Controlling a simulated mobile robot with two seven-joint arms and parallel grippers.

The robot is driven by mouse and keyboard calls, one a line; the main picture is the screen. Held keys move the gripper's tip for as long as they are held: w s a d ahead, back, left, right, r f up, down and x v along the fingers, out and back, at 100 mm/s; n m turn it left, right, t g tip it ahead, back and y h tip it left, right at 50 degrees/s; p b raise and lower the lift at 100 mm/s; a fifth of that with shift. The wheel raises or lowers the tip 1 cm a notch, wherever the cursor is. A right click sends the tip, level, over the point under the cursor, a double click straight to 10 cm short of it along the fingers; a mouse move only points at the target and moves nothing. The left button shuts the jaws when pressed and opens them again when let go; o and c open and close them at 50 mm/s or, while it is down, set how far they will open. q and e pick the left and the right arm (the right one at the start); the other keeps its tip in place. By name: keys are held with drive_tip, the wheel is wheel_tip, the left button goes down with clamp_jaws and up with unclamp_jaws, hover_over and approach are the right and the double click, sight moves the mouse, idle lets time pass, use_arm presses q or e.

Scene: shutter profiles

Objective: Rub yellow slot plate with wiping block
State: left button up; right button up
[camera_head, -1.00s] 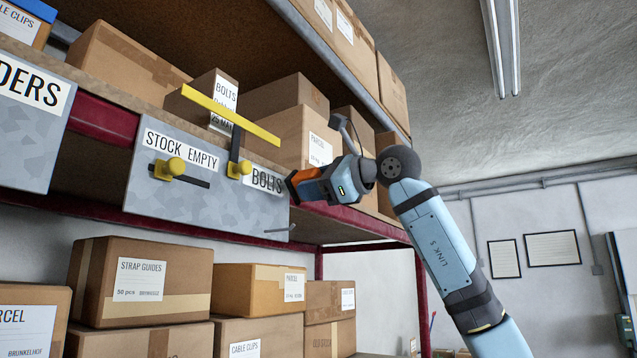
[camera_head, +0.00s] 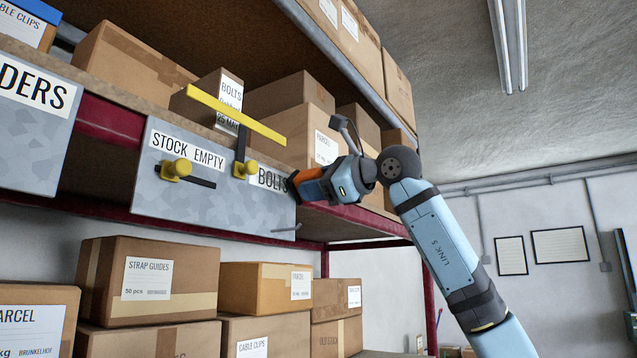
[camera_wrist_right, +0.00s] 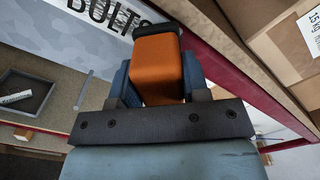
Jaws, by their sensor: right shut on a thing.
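My right gripper (camera_head: 323,183) is shut on the orange wiping block (camera_head: 307,186). In the wrist view the block (camera_wrist_right: 157,68) sits between both fingers, with a dark pad at its far end. The block is at the right end of a grey mottled plate (camera_head: 205,213) on the shelf front, over the edge of its BOLTS label. I cannot tell whether the pad touches. The plate has dark slots with two yellow knobs (camera_head: 174,170) (camera_head: 245,169). A yellow bar (camera_head: 234,115) stands above on a dark upright. My left gripper is not in view.
Cardboard boxes (camera_head: 150,280) fill the shelf below, and more boxes (camera_head: 300,130) stand behind the plate. Another grey plate (camera_head: 30,125) is at the left. A thin grey rod (camera_head: 286,229) sticks out at the plate's lower right. Open room lies to the right.

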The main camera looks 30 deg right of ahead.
drive_tip(key=shift+w+a, duration=0.2)
drive_tip(key=shift+w, duration=0.2)
